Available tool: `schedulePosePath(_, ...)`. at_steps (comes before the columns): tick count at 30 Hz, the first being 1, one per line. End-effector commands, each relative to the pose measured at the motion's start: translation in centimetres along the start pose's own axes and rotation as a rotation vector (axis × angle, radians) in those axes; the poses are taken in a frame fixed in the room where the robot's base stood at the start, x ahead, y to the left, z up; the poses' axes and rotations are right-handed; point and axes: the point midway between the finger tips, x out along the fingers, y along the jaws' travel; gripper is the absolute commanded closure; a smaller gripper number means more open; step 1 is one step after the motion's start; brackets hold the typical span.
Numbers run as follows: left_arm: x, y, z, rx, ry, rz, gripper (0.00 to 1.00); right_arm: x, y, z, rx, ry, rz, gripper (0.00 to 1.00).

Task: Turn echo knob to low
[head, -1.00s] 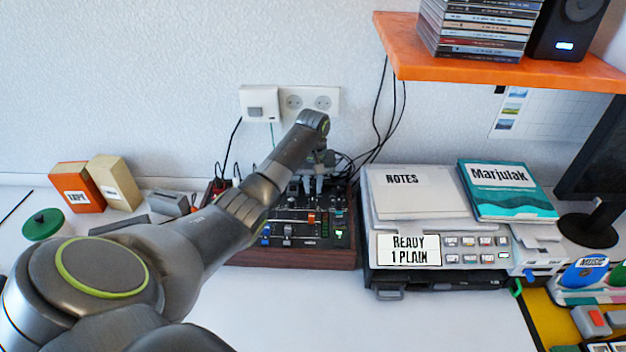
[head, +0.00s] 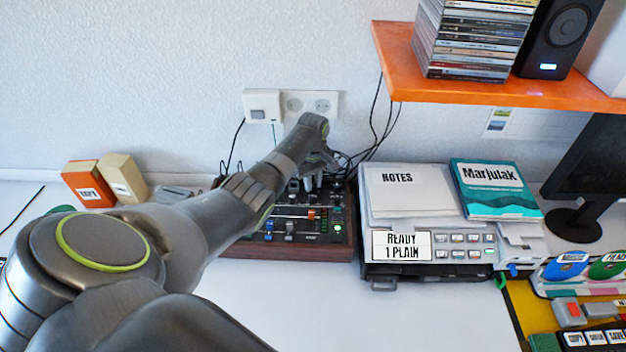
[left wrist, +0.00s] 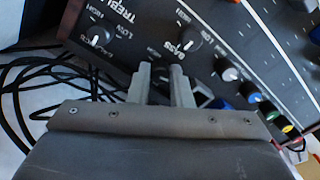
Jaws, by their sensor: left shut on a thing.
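The dark mixer (head: 290,252) with a reddish-brown wooden edge stands on the white desk, partly covered by my left arm. In the left wrist view its panel (left wrist: 235,25) carries the words TREBLE and BASS and several black knobs with LOW and HIGH marks. My left gripper (head: 312,183) points down at the mixer's back part. In the left wrist view its grey fingers (left wrist: 167,75) are shut on a dark knob (left wrist: 176,72), mostly hidden between them. I cannot read this knob's name or its pointer. My right gripper is not in view.
A grey machine (head: 430,245) reading READY 1 PLAIN stands close right of the mixer. Black cables (left wrist: 45,85) lie behind the panel. An orange shelf (head: 490,82) overhangs at upper right. The desk front (head: 370,320) is clear.

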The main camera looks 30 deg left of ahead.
Motion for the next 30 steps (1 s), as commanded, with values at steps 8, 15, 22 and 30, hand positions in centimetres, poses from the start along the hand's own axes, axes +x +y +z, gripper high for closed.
schedulePosePath(8,-0.12,0.07,-0.12,0.0,0.004,0.002,0.8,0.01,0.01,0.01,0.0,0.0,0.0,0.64)
schedulePosePath(15,-0.09,0.08,-0.08,0.001,0.003,0.003,0.6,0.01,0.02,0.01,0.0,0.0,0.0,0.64)
schedulePosePath(22,-0.1,0.14,-0.04,0.002,0.002,0.005,0.6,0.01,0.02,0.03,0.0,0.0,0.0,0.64)
schedulePosePath(30,-0.08,0.19,-0.01,0.004,0.002,0.006,0.6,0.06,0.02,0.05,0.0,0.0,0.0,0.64)
